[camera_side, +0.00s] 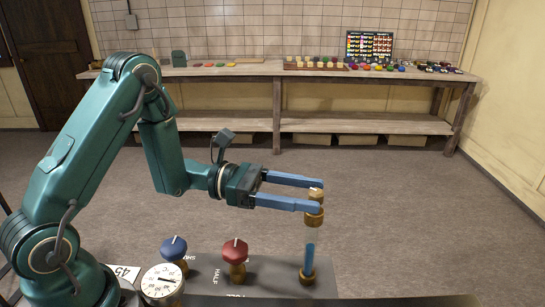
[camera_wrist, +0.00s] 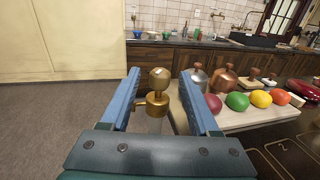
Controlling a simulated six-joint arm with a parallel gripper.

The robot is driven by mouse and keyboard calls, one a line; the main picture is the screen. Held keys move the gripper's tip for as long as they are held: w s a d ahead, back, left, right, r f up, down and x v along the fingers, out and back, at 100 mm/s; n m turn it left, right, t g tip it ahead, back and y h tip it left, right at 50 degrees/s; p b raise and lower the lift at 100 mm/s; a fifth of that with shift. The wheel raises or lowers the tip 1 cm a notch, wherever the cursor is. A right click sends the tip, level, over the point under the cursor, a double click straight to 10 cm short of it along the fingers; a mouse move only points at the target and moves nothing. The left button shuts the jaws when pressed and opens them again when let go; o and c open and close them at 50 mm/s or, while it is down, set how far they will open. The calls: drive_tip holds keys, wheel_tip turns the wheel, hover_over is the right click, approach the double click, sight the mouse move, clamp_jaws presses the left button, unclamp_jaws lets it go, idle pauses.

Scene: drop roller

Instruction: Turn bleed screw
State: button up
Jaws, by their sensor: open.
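The bleed screw (camera_side: 316,194) is a small brass knob on top of an upright clear tube (camera_side: 310,240) with blue liquid and brass fittings. It also shows in the wrist view as a round brass head (camera_wrist: 159,79) on a brass collar. My gripper (camera_side: 319,196) is open, with its two long blue fingers level. The screw head stands between the fingers near their tips, with a visible gap on each side in the wrist view (camera_wrist: 158,85). In the side view the near finger hides part of the fitting below the head.
A blue knob (camera_side: 174,248), a red knob (camera_side: 235,252) and a round gauge (camera_side: 162,284) stand on the grey panel (camera_side: 275,270) left of the tube. The wrist view shows a counter (camera_wrist: 240,118) with colored fruit and metal pots at right.

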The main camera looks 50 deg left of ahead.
drive_tip(key=shift+x, duration=2.55)
clamp_jaws()
